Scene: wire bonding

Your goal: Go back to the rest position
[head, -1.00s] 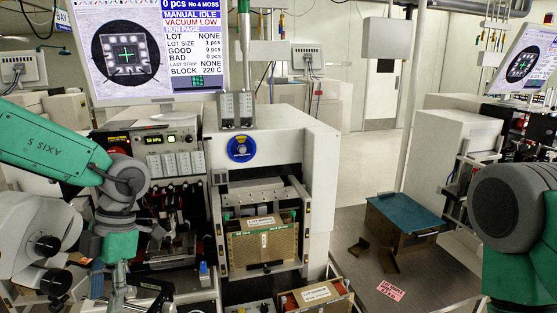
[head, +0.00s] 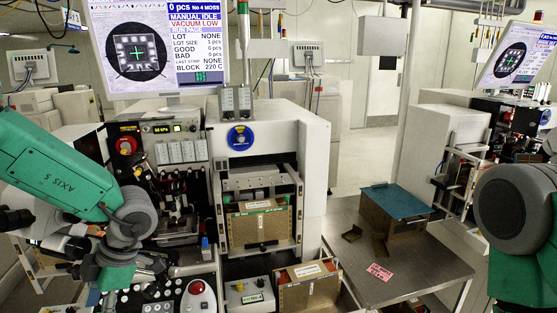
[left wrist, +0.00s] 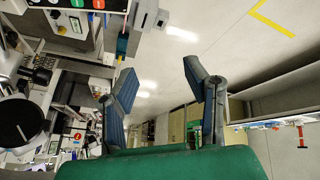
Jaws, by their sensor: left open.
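My left arm (head: 65,180), green and grey, comes in from the left in the head view, in front of the wire bonding machine. In the left wrist view my left gripper (left wrist: 158,78) is open, its two dark fingers spread well apart with nothing between them. My right arm (head: 515,215) shows at the right edge of the head view as a grey joint and green link. Its gripper is out of view.
The wire bonding machine (head: 310,150) with its monitor (head: 155,50) stands ahead. A magazine (head: 262,225) sits in its bay, and another (head: 310,285) is below. A steel table (head: 350,215) at right holds a blue-topped box (head: 395,205), brown brackets (head: 380,245) and a pink label (head: 379,272).

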